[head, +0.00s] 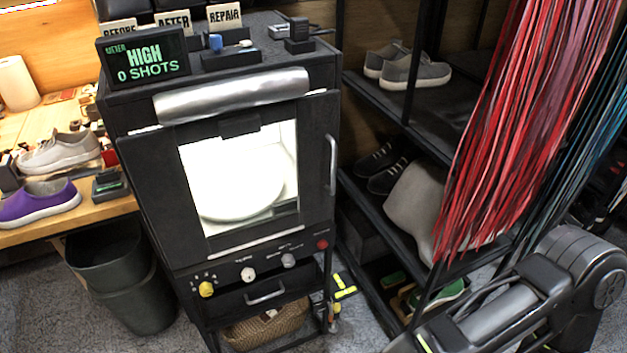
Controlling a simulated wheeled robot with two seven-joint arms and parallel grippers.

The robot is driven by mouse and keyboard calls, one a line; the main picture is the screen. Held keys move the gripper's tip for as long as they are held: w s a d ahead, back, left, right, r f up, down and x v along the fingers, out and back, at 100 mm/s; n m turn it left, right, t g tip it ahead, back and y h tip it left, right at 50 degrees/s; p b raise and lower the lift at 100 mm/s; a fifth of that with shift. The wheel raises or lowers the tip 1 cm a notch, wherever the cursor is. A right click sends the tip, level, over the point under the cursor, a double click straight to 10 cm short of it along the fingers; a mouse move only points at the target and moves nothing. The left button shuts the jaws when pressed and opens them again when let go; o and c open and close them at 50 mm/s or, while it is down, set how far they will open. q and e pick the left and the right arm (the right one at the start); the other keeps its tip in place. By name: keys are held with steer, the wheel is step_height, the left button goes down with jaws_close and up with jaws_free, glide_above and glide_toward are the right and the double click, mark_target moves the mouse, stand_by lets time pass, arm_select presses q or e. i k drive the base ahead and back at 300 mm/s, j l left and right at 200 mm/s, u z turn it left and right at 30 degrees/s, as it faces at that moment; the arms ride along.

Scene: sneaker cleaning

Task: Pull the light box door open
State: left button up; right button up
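The light box (118,105) is a dark cabinet standing in the middle of the head view. Its front door (152,180) has a brightly lit window with a round white turntable (240,190) behind it. The door looks closed, though a thin bright strip shows near its upper left edge. A slim vertical handle (332,164) is at the door's right edge, and nothing touches it. My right arm (500,315) enters at the lower right, apart from the box. Its gripper is not clearly visible. My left gripper is not in view.
An open shelf rack (432,105) with shoes stands close on the right. Red laces (510,130) hang before it. A drawer (265,293) and knobs sit below the door. A bin (125,285) and workbench (110,208) are left. Small yellow pieces (343,290) show beside the cabinet's lower right.

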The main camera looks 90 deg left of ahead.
mark_target(154, 163)
steer(key=u, duration=3.35)
